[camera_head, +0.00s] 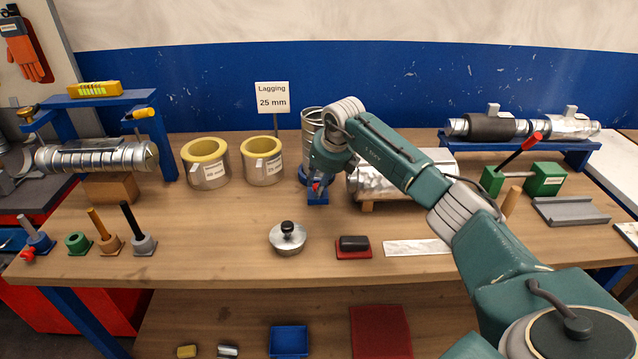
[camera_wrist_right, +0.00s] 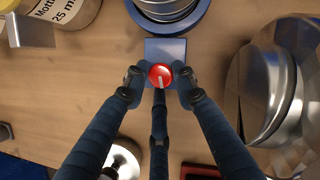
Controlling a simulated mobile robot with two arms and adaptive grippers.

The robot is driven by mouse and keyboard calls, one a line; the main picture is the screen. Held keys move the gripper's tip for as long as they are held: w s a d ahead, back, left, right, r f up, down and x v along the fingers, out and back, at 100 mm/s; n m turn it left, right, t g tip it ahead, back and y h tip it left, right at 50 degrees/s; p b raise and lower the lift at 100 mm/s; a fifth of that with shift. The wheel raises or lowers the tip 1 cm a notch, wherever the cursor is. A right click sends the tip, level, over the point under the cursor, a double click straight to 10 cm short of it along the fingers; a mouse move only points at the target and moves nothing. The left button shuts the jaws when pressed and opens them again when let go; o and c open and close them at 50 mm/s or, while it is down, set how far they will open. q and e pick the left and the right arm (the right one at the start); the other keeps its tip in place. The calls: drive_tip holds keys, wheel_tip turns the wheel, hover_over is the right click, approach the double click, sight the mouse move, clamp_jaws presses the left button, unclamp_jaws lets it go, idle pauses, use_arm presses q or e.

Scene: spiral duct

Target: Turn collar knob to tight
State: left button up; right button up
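The collar knob is a round red knob with a pale pointer mark; it shows in the wrist view (camera_wrist_right: 160,75) on a blue block (camera_wrist_right: 166,49) at the foot of the duct stand. The mark points toward the bottom of that view. In the head view the knob (camera_head: 317,186) is a small red spot under my right gripper (camera_head: 322,178), which reaches down in front of the upright spiral duct (camera_head: 312,120). In the wrist view the right gripper's (camera_wrist_right: 160,78) fingertips close in around the knob from both sides, with a third finger below. My left gripper is not in view.
Two yellow-rimmed lagging rings (camera_head: 207,165) stand left of the duct, and a silver-wrapped duct piece (camera_head: 370,184) lies close at right. A round metal lid with a black knob (camera_head: 287,238) and a red pad with a black block (camera_head: 354,245) lie in front.

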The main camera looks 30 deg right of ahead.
drive_tip(key=shift+w+d+r, duration=0.1)
drive_tip(key=shift+w+r, duration=0.1)
drive_tip(key=shift+r, duration=0.1)
clamp_jaws()
drive_tip(key=shift+m, duration=0.4)
drive_tip(key=shift+w+r+m+h, duration=0.1)
drive_tip(key=shift+m+h, duration=0.5)
drive_tip(key=shift+m, duration=0.4)
drive_tip(key=m, duration=0.2)
drive_tip(key=m+h+b, duration=0.1)
drive_tip(key=m, duration=0.1)
drive_tip(key=shift+w+a+m+g, duration=0.1)
drive_tip(key=shift+a+m+g, duration=0.1)
drive_tip(key=shift+m+g, duration=0.15)
drive_tip(key=m+g+h+b, duration=0.1)
drive_tip(key=m, duration=0.1)
drive_tip(key=m+g+b, duration=0.1)
drive_tip(key=m, duration=0.2)
drive_tip(key=shift+w+h, duration=0.1)
drive_tip(key=shift+h, duration=0.3)
drive_tip(key=shift+m+g+b, duration=0.65)
drive_tip(key=shift+m+b, duration=0.45)
drive_tip(key=shift+m, duration=1.35)
